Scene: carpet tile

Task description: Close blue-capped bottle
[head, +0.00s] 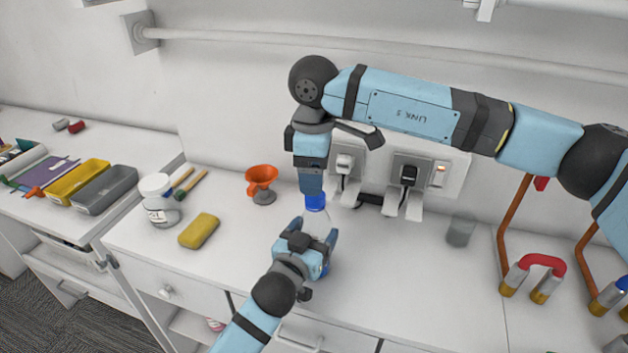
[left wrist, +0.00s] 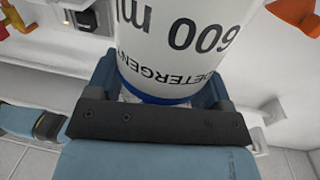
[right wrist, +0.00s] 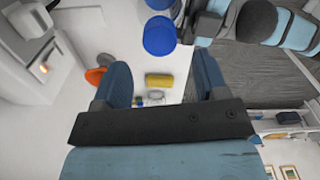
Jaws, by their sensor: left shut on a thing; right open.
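The bottle (head: 318,224) is pale with a blue cap (head: 316,202) at its top. In the left wrist view the bottle (left wrist: 180,45) shows "600 ml" and "DETERGENT" lettering and a blue band. My left gripper (head: 308,240) is shut on the bottle's body from the front. My right gripper (head: 312,188) points down just above the cap and is open. In the right wrist view the blue cap (right wrist: 159,36) shows near the two spread fingers. Whether the cap is seated on the neck cannot be told.
Wall sockets with plugs (head: 409,174) are behind.

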